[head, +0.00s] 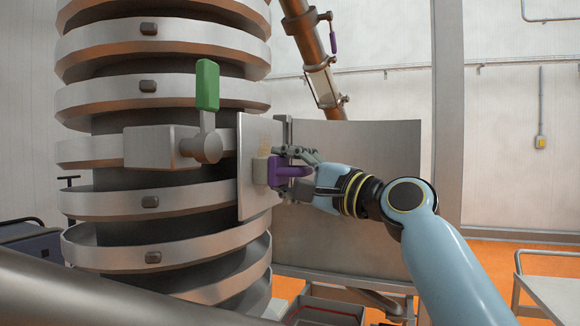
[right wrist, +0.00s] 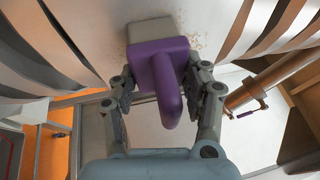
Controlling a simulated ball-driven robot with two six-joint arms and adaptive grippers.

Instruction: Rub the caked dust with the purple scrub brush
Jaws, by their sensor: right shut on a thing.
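The purple scrub brush (head: 286,172) is in my right gripper (head: 298,170), which is shut on its handle. The brush's pale block (head: 260,171) faces the metal plate (head: 257,200) on the spiral column and appears to touch it. In the right wrist view the purple brush (right wrist: 160,65) sits between the two fingers, its pale block (right wrist: 150,29) against the light plate surface. The caked dust (right wrist: 200,40) shows as brownish specks beside the block; in the head view a faint tan patch (head: 265,133) lies just above the brush. My left gripper is not in view.
A green-handled lever (head: 207,86) sticks out left of the plate. A large curved metal panel (head: 370,150) stands behind my right gripper. A slanted brown pipe (head: 305,40) rises behind. A cart (head: 550,295) stands at lower right, and a dark tray (head: 325,308) lies low in front.

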